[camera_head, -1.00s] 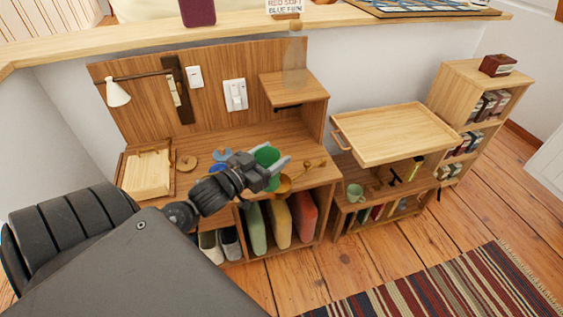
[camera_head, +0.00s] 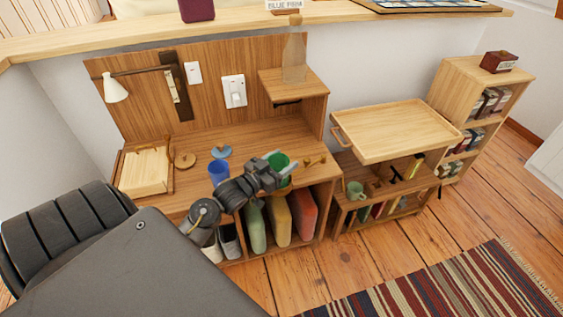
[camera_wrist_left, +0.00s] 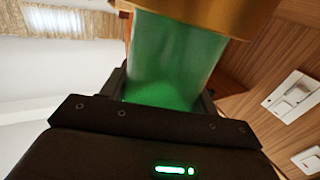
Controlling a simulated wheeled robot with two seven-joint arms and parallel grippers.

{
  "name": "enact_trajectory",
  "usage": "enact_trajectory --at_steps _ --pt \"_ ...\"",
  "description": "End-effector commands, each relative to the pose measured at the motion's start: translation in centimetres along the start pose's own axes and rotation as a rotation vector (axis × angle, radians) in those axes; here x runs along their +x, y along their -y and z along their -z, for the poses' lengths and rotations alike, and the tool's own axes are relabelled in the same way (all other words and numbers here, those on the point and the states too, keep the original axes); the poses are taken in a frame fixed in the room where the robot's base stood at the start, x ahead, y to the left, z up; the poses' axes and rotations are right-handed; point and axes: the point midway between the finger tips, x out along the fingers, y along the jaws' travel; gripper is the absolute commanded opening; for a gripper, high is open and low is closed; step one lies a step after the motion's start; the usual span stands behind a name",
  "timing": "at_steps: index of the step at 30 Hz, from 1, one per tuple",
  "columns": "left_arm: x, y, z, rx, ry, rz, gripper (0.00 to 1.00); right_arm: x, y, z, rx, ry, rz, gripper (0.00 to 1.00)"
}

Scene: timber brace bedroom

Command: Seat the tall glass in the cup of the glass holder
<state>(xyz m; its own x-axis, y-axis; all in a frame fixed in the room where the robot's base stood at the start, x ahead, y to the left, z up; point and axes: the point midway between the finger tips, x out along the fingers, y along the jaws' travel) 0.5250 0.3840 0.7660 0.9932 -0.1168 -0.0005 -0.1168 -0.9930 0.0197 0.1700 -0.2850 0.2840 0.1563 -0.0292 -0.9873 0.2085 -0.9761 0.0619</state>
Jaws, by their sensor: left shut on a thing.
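The tall glass (camera_head: 279,161), green and see-through, is held in my left gripper (camera_head: 277,171), above the front right of the wooden desk. In the left wrist view the glass (camera_wrist_left: 172,62) stands between the fingers of my left gripper (camera_wrist_left: 160,88). A brass band (camera_wrist_left: 215,14), likely the holder's cup, crosses the top of that view and covers one end of the glass. I cannot tell if the glass is inside it. In the head view a small brass part (camera_head: 316,160) shows right of the gripper; the cup is mostly hidden. My right gripper is out of view.
A blue cup (camera_head: 218,171) and a blue disc (camera_head: 220,151) stand on the desk left of the gripper. A raised shelf (camera_head: 304,87) with a clear bottle (camera_head: 294,57) is behind. A wooden tray (camera_head: 396,132) is at right.

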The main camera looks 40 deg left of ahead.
Motion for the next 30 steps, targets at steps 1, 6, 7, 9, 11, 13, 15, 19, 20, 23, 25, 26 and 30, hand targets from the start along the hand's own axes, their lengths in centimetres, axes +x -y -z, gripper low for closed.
enact_trajectory --at_steps 1,6,7,9,11,13,15,19,20,23,25,26,30 --pt "0.0 0.0 0.1 0.001 -0.003 0.000 0.18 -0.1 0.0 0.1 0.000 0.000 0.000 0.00" --pt "0.0 0.0 0.1 0.001 -0.002 0.000 0.18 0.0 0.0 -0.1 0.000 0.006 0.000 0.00" --pt "0.0 0.0 0.0 0.001 -0.002 0.000 0.18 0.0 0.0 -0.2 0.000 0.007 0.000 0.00" --pt "0.0 0.0 -0.2 0.001 -0.001 0.000 0.18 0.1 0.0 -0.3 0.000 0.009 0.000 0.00" --pt "0.0 0.0 -0.2 0.001 0.000 0.000 0.65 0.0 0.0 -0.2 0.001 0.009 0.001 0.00" --pt "0.0 0.0 -0.2 0.001 0.000 0.000 0.74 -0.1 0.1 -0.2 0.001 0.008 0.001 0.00" --pt "0.0 0.0 -0.2 0.001 0.000 0.000 0.82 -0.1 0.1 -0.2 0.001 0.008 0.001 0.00" --pt "0.0 0.0 -0.2 0.001 0.000 0.000 0.82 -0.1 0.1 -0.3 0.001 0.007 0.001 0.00" --pt "0.0 0.0 -0.2 0.001 0.000 0.000 0.82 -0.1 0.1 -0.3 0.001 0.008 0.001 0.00" --pt "0.0 0.0 -0.1 0.001 -0.001 0.000 0.82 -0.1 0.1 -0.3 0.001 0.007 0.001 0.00" --pt "0.0 0.0 0.2 0.001 -0.002 0.000 0.82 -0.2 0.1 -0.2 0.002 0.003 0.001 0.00" --pt "-0.3 0.0 0.1 0.001 0.001 0.000 0.82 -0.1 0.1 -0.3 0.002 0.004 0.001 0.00" --pt "-2.5 -0.1 -0.1 0.001 0.004 0.000 0.82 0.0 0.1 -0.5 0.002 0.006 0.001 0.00"
